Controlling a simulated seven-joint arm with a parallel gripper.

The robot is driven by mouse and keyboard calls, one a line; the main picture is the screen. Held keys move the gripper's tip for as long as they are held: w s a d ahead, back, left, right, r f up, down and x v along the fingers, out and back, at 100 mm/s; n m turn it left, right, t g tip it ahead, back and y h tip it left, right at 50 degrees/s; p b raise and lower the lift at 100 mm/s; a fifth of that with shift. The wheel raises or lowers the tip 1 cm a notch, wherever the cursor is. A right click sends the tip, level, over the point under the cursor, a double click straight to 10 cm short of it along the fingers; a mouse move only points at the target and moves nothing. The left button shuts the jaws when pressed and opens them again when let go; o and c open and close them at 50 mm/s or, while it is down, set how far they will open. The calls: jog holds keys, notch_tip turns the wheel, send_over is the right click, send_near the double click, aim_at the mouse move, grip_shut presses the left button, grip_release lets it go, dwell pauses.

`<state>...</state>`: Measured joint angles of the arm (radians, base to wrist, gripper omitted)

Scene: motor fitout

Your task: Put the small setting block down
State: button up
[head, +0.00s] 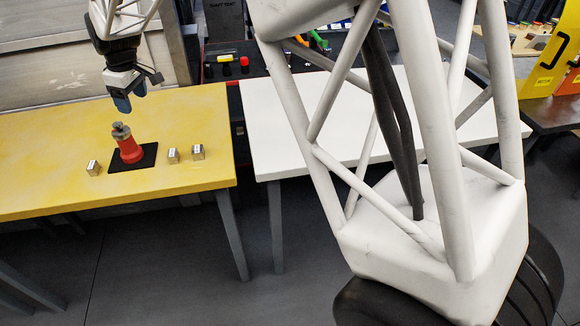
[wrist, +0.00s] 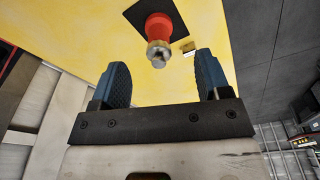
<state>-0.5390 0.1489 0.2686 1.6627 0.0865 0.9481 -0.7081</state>
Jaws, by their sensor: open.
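My gripper (head: 130,97) is open and empty, above the yellow table and a little above and behind the red motor (head: 131,150). In the wrist view nothing sits between its blue fingers (wrist: 162,78). The motor stands upright on a black mat (head: 147,160), metal end up; it also shows in the wrist view (wrist: 158,28). Three small pale blocks rest on the table: one left of the mat (head: 93,167), and two right of it, nearer (head: 173,155) and farther (head: 197,152). I cannot tell which is the small setting block. One block partly shows in the wrist view (wrist: 187,48).
The yellow table (head: 40,140) is otherwise clear. A bare white table (head: 275,130) stands to its right, across a narrow gap. Behind are a dark bench with coloured items (head: 235,65) and a yellow panel (head: 550,60).

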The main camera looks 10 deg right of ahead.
jog(key=s+d+r+m, duration=0.25)
jog(key=s+d, duration=0.25)
jog(key=d, duration=0.4)
jog(key=s+d+r+m+t, duration=0.1)
jog(key=s+d+r+m, duration=0.15)
jog(key=s+d, duration=0.45)
jog(key=s+d+r+m, duration=0.2)
jog(key=s+d+r, duration=0.15)
jog(key=d, duration=0.75)
jog(key=s+d+f+m, duration=0.2)
jog(key=s+d, duration=0.6)
jog(key=s, duration=0.4)
jog(key=s+d+f+m+h, duration=0.1)
jog(key=s+d+f+m, duration=0.2)
jog(key=s+d+m, duration=0.2)
jog(key=s+d, duration=0.3)
jog(key=s, duration=0.4)
jog(key=shift+s+d+f+t, duration=0.3)
jog(key=shift+s+t, duration=0.1)
jog(key=shift+h, duration=0.3)
